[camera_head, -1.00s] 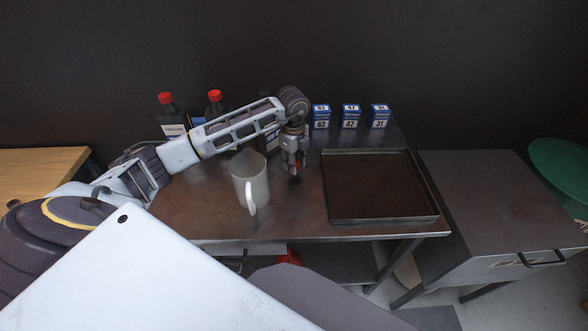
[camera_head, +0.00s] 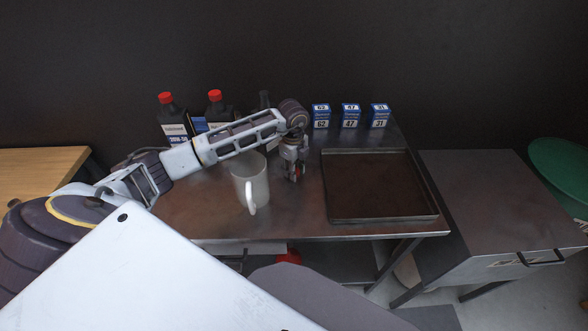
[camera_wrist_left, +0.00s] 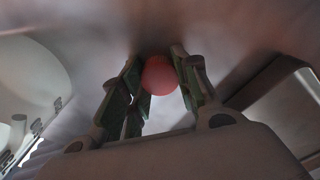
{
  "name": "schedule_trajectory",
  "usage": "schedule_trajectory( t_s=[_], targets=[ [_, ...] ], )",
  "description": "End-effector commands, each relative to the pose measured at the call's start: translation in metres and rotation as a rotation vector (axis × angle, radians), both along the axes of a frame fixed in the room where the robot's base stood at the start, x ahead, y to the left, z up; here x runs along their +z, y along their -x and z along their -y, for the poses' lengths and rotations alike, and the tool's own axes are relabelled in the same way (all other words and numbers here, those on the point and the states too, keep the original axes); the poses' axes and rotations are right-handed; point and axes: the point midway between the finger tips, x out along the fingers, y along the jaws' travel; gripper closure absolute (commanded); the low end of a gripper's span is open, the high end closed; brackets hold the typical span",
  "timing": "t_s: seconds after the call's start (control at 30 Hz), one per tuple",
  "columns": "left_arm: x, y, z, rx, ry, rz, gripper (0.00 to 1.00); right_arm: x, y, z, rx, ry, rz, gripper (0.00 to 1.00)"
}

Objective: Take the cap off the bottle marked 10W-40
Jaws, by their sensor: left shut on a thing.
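My left gripper (camera_head: 294,176) is shut on a red cap, low over the table between the mug and the tray. The red cap (camera_wrist_left: 159,75) sits between the two fingers in the left wrist view. A dark bottle (camera_head: 264,101) stands behind my left arm; its neck shows with no red cap on it, and its label is mostly hidden. Two other dark bottles have red caps: the left bottle (camera_head: 173,119), whose label seems to read 20W-50, and the middle bottle (camera_head: 216,112), whose label is partly covered by my arm. My right gripper is not in view.
A white mug (camera_head: 250,183) stands just left of my gripper. A dark shallow tray (camera_head: 383,221) lies to its right. Several blue-and-white boxes (camera_head: 350,116) stand at the back of the metal table (camera_head: 200,220). Bare tabletop shows at the front.

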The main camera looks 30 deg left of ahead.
Motion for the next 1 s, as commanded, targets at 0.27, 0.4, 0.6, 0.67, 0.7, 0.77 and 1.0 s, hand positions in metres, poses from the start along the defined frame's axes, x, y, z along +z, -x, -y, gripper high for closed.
schedule_trajectory(
  t_s=[0.27, 0.4, 0.6, 0.67, 0.7, 0.77, 1.0],
  targets=[
    [-0.001, 0.0, 0.0, 0.0, 0.0, 0.0, 0.47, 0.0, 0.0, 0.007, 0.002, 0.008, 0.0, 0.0],
    [-0.001, 0.0, 0.0, 0.0, 0.0, 0.0, 0.47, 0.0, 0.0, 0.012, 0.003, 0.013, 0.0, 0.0],
    [0.001, 0.0, 0.0, 0.0, 0.0, 0.0, 0.47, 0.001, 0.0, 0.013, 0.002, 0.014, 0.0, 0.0],
    [0.002, 0.0, 0.0, 0.0, 0.0, 0.0, 0.47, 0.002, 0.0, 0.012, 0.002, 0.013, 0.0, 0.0],
    [0.004, 0.0, 0.0, 0.0, 0.0, 0.001, 0.47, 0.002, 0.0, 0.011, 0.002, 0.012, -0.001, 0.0],
    [0.008, -0.001, 0.0, 0.0, 0.0, 0.002, 0.47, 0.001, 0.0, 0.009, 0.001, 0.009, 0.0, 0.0],
    [0.036, -0.001, -0.001, -0.001, -0.002, 0.003, 0.47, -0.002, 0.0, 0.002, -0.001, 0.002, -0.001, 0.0]
  ],
)
